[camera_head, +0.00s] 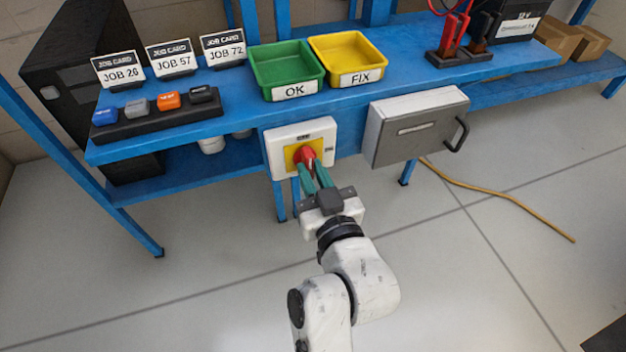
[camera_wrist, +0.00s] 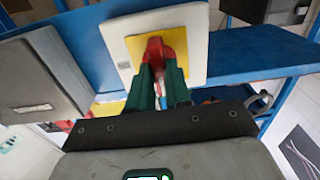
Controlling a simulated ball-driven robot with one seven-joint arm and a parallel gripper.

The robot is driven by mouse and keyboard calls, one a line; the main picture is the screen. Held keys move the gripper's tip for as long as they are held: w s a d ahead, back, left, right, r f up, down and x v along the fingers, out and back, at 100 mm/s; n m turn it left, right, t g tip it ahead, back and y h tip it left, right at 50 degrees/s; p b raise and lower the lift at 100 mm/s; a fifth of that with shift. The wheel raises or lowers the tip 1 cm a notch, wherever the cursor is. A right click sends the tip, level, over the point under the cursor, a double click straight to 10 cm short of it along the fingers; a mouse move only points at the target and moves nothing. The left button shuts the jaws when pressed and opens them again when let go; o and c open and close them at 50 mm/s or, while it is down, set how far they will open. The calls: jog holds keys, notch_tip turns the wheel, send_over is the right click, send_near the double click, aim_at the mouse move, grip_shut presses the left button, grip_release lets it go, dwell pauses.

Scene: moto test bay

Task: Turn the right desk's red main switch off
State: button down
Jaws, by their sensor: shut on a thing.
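The red main switch (camera_head: 304,155) sits on a yellow plate in a white box (camera_head: 328,132) on the front edge of the blue desk. My gripper (camera_head: 312,172) reaches up to it from below, its green fingers closed around the red handle. In the wrist view the red handle (camera_wrist: 155,47) stands between the two green fingertips (camera_wrist: 158,72), with the yellow plate and white box (camera_wrist: 196,22) behind. The fingers hide part of the handle, and I cannot read the switch position.
A grey-fronted drawer box (camera_head: 415,130) with a black handle hangs right of the switch. On the blue desk (camera_head: 230,112) stand a green OK tray (camera_head: 287,94), a yellow FIX tray (camera_head: 362,80), job cards and a block of coloured buttons.

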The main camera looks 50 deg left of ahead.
jog(key=c, duration=1.1)
grip_release()
jog(key=shift+o, duration=0.2)
jog(key=shift+d, duration=0.1)
jog(key=v, duration=1)
jog(key=shift+s+d+p, duration=0.15)
jog(key=shift+d+p, duration=0.1)
jog(key=shift+p, duration=0.15)
